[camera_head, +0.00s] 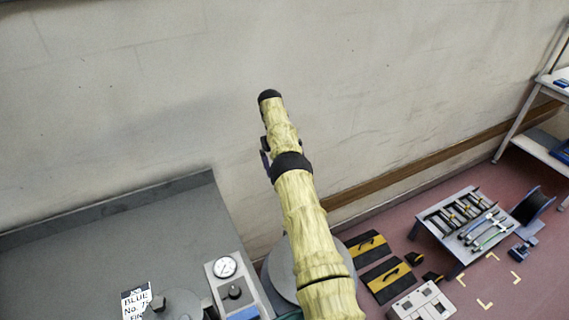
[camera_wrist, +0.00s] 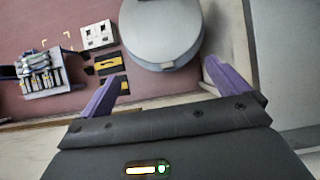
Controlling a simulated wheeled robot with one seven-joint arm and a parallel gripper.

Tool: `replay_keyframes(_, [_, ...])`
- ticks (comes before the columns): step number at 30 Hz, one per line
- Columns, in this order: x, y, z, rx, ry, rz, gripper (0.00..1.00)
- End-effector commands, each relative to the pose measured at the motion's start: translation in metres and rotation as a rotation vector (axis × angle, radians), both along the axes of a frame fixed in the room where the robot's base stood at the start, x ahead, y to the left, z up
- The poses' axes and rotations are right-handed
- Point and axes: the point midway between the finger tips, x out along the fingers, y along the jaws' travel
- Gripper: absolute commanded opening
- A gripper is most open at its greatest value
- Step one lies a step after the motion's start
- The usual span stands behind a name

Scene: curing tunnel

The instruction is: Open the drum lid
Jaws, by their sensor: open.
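The drum (camera_wrist: 158,32) has a round grey top and stands on the floor. It is at the top of the wrist view, cut by the frame edge. In the head view the grey round drum top (camera_head: 279,272) is partly hidden behind my arm. My gripper (camera_wrist: 166,72) is open and empty, its two purple fingers spread wide. The drum top shows beyond and between the fingertips, apart from them. In the head view my gripper is mostly hidden behind my arm.
A grey bench (camera_head: 100,250) stands left of the drum, with a gauge box (camera_head: 228,270) and a labelled round container (camera_head: 170,306). Black-and-yellow panels (camera_head: 385,280), a white box (camera_head: 425,303) and a tool table (camera_head: 455,245) are to the right. A wall is behind.

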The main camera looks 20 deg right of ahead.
Motion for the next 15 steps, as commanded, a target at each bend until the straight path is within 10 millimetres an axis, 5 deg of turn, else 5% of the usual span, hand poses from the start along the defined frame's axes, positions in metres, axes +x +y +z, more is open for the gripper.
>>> replay_keyframes(15, [0.005, 0.007, 0.013, -0.007, -0.04, 0.008, 1.0])
